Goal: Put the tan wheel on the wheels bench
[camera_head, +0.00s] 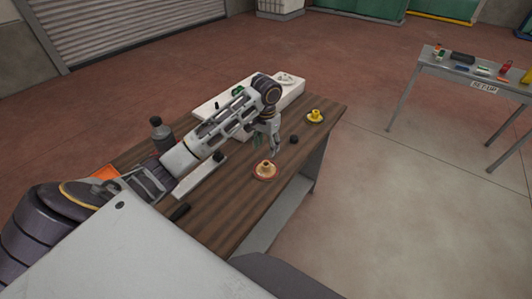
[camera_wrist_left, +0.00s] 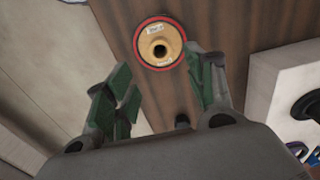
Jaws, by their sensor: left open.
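The tan wheel (camera_head: 265,169), with a red rim, lies near the front edge of a brown wooden bench (camera_head: 238,205). It also shows in the left wrist view (camera_wrist_left: 158,43), with its central hole facing the camera and small labels on it. My left gripper (camera_head: 274,151) is open and empty, pointing down just behind and above the wheel. In the wrist view the wheel lies beyond the fingers, toward the top. I see no sign that marks any bench as the wheels bench. My right gripper is not in view.
A yellow wheel-like piece (camera_head: 315,117) and a small dark piece (camera_head: 294,139) are on the wooden bench. A white block (camera_head: 288,92) and a dark bottle (camera_head: 161,133) stand farther back. A grey table (camera_head: 464,77) labelled SET-UP holds several items; open floor lies between.

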